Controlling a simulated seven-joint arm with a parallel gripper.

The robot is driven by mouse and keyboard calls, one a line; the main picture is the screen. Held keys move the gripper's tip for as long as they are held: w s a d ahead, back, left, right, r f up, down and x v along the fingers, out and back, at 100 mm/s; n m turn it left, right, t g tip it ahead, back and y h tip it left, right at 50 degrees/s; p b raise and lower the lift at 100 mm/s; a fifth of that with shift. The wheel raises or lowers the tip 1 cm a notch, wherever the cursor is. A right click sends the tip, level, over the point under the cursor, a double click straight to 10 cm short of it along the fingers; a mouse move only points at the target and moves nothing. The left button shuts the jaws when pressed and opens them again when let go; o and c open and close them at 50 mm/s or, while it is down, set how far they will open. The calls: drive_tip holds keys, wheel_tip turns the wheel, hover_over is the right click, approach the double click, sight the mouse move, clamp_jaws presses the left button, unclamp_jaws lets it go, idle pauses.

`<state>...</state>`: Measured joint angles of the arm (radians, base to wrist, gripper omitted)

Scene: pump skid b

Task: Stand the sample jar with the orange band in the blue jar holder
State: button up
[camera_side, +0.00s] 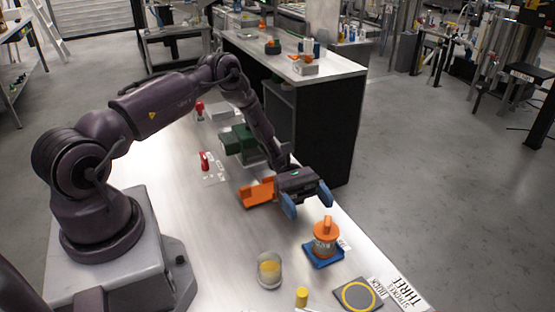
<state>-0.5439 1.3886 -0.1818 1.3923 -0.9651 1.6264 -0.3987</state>
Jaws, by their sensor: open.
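A jar-like piece with an orange band and an orange raised top (325,236) stands upright on the blue holder (322,262) near the right edge of the bench. Its lower part looks brownish, and I cannot make out how deep it sits in the holder. My gripper (307,201) has blue fingers spread apart, with nothing between them. It is above and a little to the left of the orange-banded jar, apart from it.
A clear jar with yellow contents (269,269) and a small yellow cylinder (302,297) stand nearby. A dark pad with a yellow ring (358,295) lies front right. An orange bracket (257,193) and green pump block (238,140) are behind my gripper.

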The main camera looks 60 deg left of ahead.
drive_tip(key=s+d+r+m+g+y, duration=0.1)
drive_tip(key=s+r+m+y, duration=0.2)
drive_tip(key=r+m+y, duration=0.5)
drive_tip(key=s+d+r+m+g+y, duration=0.1)
drive_tip(key=s+r+m+y, duration=0.15)
drive_tip(key=r, duration=0.85)
drive_tip(key=s+a+r+m+t+y, duration=0.1)
drive_tip(key=s+r+m+t+y, duration=0.5)
drive_tip(key=s+r, duration=0.5)
drive_tip(key=shift+s+a+m+t+y, duration=0.35)
drive_tip(key=shift+s+t+y, duration=0.4)
drive_tip(key=shift+s+t, duration=0.6)
drive_tip(key=shift+w, duration=0.1)
